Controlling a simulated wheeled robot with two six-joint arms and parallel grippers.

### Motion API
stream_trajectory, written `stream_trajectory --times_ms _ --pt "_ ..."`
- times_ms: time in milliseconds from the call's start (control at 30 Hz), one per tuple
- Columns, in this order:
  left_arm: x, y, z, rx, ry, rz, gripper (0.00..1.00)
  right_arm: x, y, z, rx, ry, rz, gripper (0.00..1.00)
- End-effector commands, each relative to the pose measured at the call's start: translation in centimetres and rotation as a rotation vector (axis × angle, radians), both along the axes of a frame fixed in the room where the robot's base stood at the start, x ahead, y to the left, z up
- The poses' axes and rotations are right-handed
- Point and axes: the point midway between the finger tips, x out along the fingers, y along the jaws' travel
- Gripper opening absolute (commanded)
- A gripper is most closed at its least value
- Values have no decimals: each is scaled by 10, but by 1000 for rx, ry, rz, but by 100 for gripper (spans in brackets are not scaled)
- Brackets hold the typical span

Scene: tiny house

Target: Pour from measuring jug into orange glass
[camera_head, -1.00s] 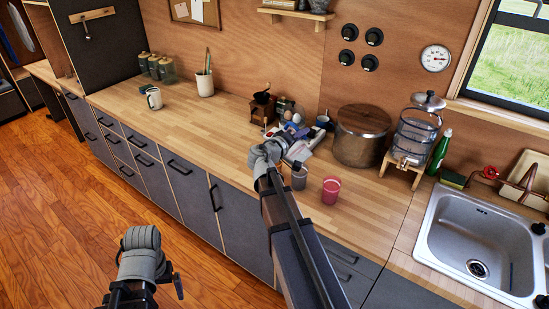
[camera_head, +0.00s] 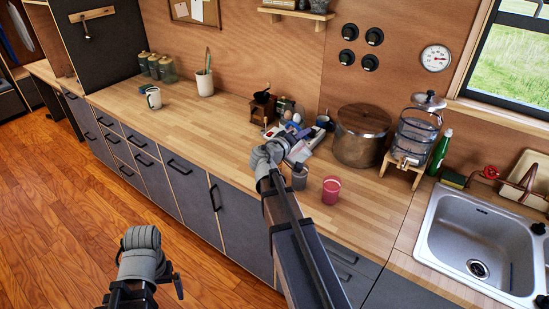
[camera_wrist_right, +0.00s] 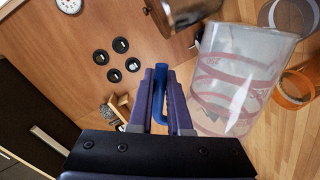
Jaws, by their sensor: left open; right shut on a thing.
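My right gripper (camera_wrist_right: 160,100) is shut on the blue handle of the clear measuring jug (camera_wrist_right: 232,75), which has red markings. The jug is tipped strongly onto its side relative to the wall, its wide end toward the wrist view's top. The orange glass (camera_wrist_right: 297,90) stands on the counter beyond the jug's right side in that view. In the head view the right gripper (camera_head: 268,156) is over the counter; the jug is hard to make out there. A grey-looking glass (camera_head: 299,180) and a pinkish-red glass (camera_head: 331,190) stand nearby. My left gripper (camera_head: 146,270) is open and empty above the floor.
A large pot (camera_head: 361,136) and a water dispenser (camera_head: 414,135) stand behind the glasses. A coffee grinder (camera_head: 262,108) and clutter sit behind the right gripper. The sink (camera_head: 478,245) is at the right.

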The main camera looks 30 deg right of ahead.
Motion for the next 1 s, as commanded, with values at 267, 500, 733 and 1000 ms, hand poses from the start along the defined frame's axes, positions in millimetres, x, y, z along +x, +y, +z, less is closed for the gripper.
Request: stream_trajectory --times_ms 267,500,733,1000 --pt "0 0 -19 0 0 1 99 -19 -5 -13 64 -213 0 0" --pt "0 0 -26 0 0 1 99 -25 -7 -19 82 -271 -1 0" --pt "0 0 -29 0 0 1 99 -27 -7 -20 91 -301 0 0" --pt "0 0 -45 0 0 1 99 -48 -13 -30 143 -472 -3 0"
